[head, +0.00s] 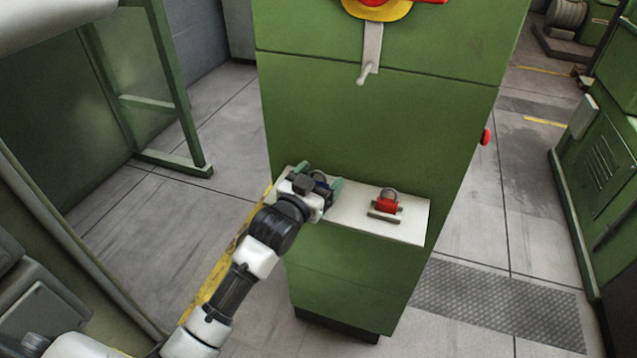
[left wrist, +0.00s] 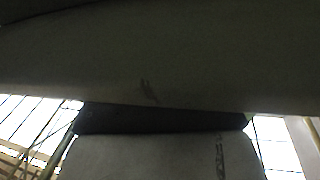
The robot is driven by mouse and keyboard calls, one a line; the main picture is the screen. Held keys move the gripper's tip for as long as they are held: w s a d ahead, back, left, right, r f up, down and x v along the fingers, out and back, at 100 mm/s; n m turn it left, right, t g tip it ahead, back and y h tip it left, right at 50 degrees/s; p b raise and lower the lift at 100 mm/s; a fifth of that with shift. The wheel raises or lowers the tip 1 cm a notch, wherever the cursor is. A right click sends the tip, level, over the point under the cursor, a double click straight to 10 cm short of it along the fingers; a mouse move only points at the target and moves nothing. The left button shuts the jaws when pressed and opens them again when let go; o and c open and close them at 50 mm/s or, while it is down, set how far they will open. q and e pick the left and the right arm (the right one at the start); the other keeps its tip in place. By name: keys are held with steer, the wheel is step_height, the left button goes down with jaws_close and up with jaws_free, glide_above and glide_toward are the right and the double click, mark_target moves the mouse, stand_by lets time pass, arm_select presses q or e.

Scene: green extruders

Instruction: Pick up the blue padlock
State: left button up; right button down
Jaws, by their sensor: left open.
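The blue padlock (head: 321,184) is at the left part of the white shelf (head: 409,231) on the green machine. Its grey shackle and a little blue show in the head view; my gripper hides most of it. My left gripper (head: 322,181) is open at the padlock, with its green fingertips on either side of it. I cannot tell whether they touch it. The left wrist view shows only dim grey surfaces and a dark band, and I cannot make out the padlock there. My right gripper is in neither view.
A red padlock (head: 386,205) with a grey shackle sits on the same shelf, to the right of my gripper. The green machine (head: 375,125) rises behind the shelf, with a light grey lever (head: 371,50) above. Open floor lies on both sides.

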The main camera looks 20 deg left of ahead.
arm_select(q)
steer(key=shift+x, duration=0.8)
steer(key=shift+s, duration=0.1)
steer(key=shift+c, duration=0.5)
steer(key=c, duration=0.9)
